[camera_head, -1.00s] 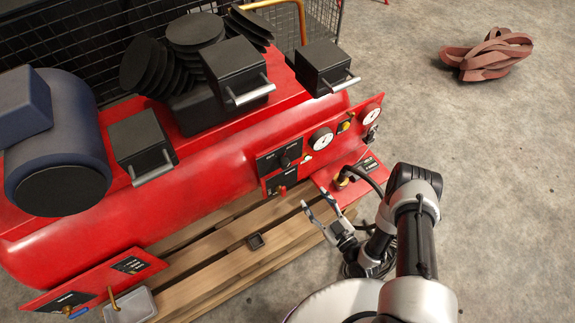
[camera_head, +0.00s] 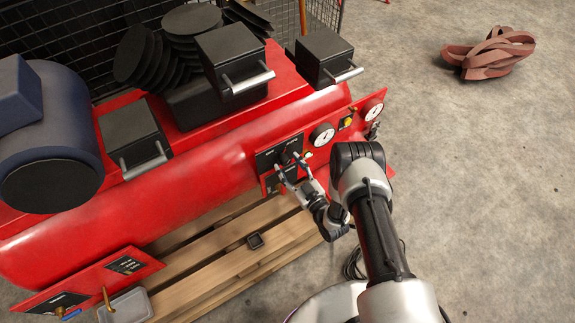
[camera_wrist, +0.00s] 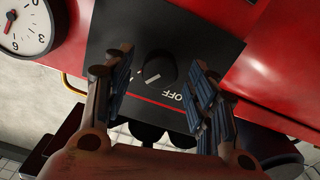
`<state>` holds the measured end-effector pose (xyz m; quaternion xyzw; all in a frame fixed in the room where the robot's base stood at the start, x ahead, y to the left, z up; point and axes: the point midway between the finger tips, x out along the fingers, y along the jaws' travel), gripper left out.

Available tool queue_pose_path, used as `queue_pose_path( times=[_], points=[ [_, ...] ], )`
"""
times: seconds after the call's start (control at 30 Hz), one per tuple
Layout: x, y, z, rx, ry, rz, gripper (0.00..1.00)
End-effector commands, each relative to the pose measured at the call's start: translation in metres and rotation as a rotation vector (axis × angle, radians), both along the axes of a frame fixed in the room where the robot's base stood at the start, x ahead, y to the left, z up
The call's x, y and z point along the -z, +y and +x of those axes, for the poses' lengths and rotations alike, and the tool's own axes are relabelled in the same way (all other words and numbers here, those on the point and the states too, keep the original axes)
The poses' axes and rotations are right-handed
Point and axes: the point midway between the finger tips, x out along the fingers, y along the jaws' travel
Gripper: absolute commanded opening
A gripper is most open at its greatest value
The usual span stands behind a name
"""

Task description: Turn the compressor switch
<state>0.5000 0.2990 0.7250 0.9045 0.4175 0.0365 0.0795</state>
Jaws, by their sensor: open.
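The compressor switch is a round black knob (camera_wrist: 157,70) on a black plate (camera_wrist: 130,30) with a red line and the word "OFF", seen upside down in the wrist view. A pale pointer mark shows on the knob. My gripper (camera_wrist: 160,85) is open, with one ribbed finger to each side of the knob in that view. I cannot tell whether either finger touches it. In the head view my gripper (camera_head: 293,170) is at the front panel of the red compressor (camera_head: 190,185), and its fingers partly cover the black switch plate (camera_head: 266,160).
A white gauge (camera_wrist: 27,25) sits beside the switch plate; the head view shows two gauges (camera_head: 322,134) along the panel. Black boxes with handles (camera_head: 233,60) stand on the tank. A wooden pallet (camera_head: 215,268) lies below. The concrete floor to the right is mostly free.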

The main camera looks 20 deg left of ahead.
Motion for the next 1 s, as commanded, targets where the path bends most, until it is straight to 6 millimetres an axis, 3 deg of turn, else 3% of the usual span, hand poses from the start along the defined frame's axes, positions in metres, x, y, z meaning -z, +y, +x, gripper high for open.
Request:
queue_pose_path(
  times=[0.13, 0.47, 1.0],
  points=[
    [0.0001, 0.0102, 0.0082, 0.000, -0.001, 0.001, 0.52],
    [-0.0005, 0.0123, 0.0107, 0.001, 0.001, 0.001, 0.52],
    [-0.0003, 0.0121, 0.0104, 0.001, 0.001, 0.001, 0.17]
  ],
)
